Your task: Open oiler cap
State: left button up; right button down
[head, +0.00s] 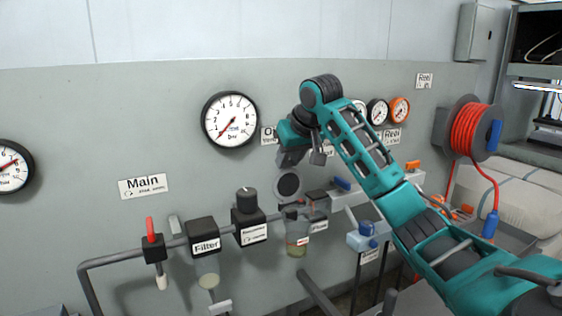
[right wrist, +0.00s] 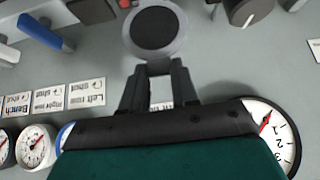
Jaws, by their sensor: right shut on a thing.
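The oiler cap (head: 288,185) is a grey disc with a dark round centre. It stands tilted up above the oiler (head: 297,240), which has a clear bowl with yellowish liquid, and its round face shows to the head camera. In the right wrist view the cap (right wrist: 155,30) is just beyond my fingertips. My right gripper (head: 301,158) is above the cap, and its two fingers (right wrist: 160,75) are shut on the cap's near edge. The exact contact is partly hidden in the head view. My left gripper is not in view.
A regulator (head: 249,215) with a black knob and a filter (head: 204,238) stand left of the oiler on the grey pipe. A pressure gauge (head: 229,119) hangs on the wall above. A blue-handled valve (head: 367,232) is at the right. An orange hose reel (head: 467,129) is further right.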

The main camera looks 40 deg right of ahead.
jog(key=shift+s, duration=0.1)
dwell(0.3)
jog(key=c, duration=0.8)
grip_release()
jog(key=shift+c, duration=0.2)
jog(key=p+v, duration=0.1)
jog(key=v, duration=1.2)
jog(key=shift+p, duration=0.4)
